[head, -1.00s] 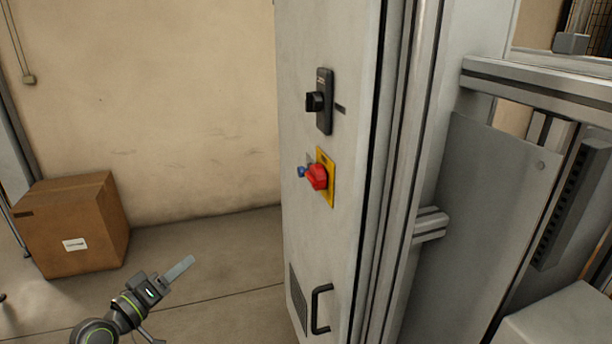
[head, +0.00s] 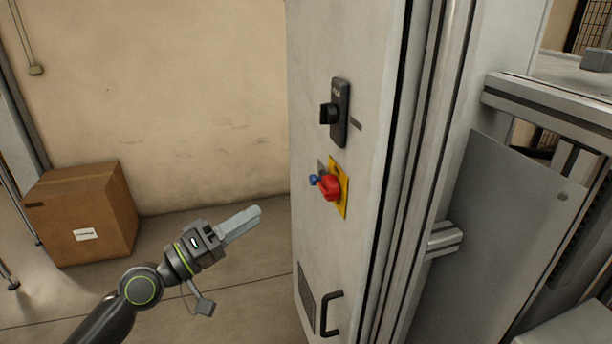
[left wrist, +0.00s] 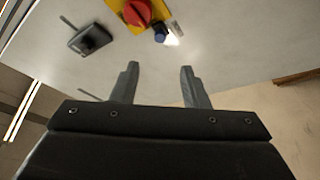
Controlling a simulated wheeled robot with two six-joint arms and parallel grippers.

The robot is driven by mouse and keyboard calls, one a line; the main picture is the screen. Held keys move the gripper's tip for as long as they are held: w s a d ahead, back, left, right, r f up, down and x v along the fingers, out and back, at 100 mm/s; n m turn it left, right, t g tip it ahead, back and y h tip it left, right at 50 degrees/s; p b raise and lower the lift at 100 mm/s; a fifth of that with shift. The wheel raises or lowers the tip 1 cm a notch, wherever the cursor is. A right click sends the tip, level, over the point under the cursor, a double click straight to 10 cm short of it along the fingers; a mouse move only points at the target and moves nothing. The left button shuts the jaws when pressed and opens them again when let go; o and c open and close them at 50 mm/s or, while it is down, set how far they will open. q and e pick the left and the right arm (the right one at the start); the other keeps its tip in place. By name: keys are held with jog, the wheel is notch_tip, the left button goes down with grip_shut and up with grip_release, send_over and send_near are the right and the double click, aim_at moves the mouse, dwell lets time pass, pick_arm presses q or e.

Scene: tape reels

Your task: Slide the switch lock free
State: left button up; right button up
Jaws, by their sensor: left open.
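A red rotary switch (head: 329,188) sits on a yellow plate (head: 340,190) on the grey cabinet door. A small blue lock (head: 313,180) with a pale piece beside it is at the switch's left. In the left wrist view, the red switch (left wrist: 137,12) and the blue lock (left wrist: 160,32) show at the top, beyond the fingertips. My left gripper (head: 250,218) is open and empty, left of and below the switch, apart from the door. Its two fingers (left wrist: 160,72) stand apart in the left wrist view. My right gripper is not in view.
A black rotary handle (head: 329,114) on a dark plate is above the red switch. A black door handle (head: 331,314) is low on the cabinet. A cardboard box (head: 82,215) stands on the floor at left.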

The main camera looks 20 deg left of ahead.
aim_at(310, 182)
pick_arm(q)
jog(key=p+x, duration=0.5)
jog(key=x, duration=0.7)
jog(key=shift+w+d+r, duration=0.15)
jog(key=shift+w+d, duration=0.3)
jog(key=shift+w, duration=0.1)
grip_shut()
